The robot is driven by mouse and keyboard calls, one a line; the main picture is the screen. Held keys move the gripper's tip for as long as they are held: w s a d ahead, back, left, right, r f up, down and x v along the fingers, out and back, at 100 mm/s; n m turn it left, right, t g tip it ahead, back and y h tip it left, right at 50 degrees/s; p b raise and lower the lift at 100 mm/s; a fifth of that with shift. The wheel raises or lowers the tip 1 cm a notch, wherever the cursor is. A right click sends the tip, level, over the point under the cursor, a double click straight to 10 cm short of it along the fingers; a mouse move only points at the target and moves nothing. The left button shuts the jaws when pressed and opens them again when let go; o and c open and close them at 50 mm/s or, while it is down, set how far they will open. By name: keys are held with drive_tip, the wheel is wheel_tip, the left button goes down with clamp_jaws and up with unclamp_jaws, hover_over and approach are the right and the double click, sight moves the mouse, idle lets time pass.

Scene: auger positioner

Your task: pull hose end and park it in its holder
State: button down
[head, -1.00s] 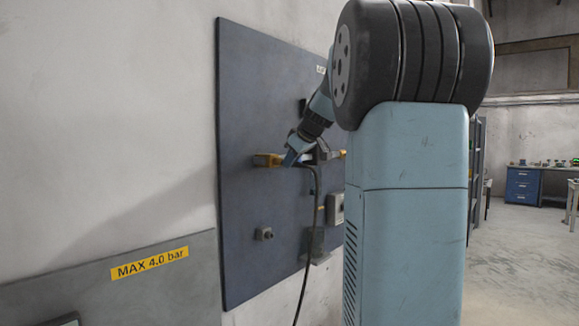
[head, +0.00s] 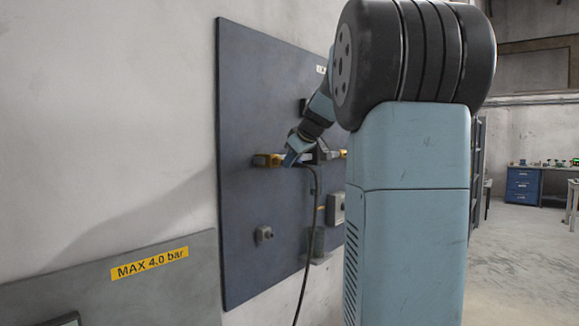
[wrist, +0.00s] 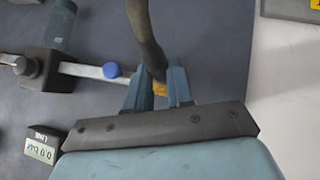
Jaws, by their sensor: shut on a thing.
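My gripper (wrist: 160,88) is shut on the hose end in the wrist view. A yellow-brown fitting (wrist: 161,87) shows between the fingers. The dark hose (wrist: 144,35) runs from there to the top of the wrist view. In the head view my gripper (head: 296,155) is close in front of the dark blue wall panel, and the hose (head: 312,215) hangs down from it. I cannot tell which part is the holder.
The dark blue panel (head: 245,110) carries a small knob block (head: 264,234) and a grey box (head: 335,208).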

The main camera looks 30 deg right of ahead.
sight(305, 166)
drive_tip(key=shift+s+d+f, duration=0.1)
drive_tip(key=shift+s+d, duration=0.1)
drive_tip(key=shift+s, duration=0.25)
drive_tip(key=shift+s+d, duration=0.1)
drive_tip(key=shift+s, duration=0.2)
drive_tip(key=shift+s+d, duration=0.3)
drive_tip(key=shift+s, duration=0.5)
drive_tip(key=shift+s+d, duration=0.25)
drive_tip(key=shift+s, duration=0.5)
idle(0.4)
wheel_tip(305, 166, down, 26)
drive_tip(key=w, duration=0.1)
drive_tip(key=shift+a, duration=0.2)
idle(1.7)
drive_tip(key=shift+w, duration=0.1)
drive_tip(key=shift+g, duration=0.4)
drive_tip(key=shift+w+a+r, duration=0.1)
drive_tip(key=shift+w+a, duration=0.15)
drive_tip(key=shift+w, duration=0.45)
drive_tip(key=shift+w+a+r, duration=0.1)
drive_tip(key=shift+w+a, duration=0.2)
drive_tip(key=shift+w, duration=0.45)
drive_tip(key=shift+w+a+r, duration=0.1)
drive_tip(key=shift+w+a, duration=0.15)
drive_tip(key=shift+w, duration=0.45)
drive_tip(key=shift+r, duration=0.1)
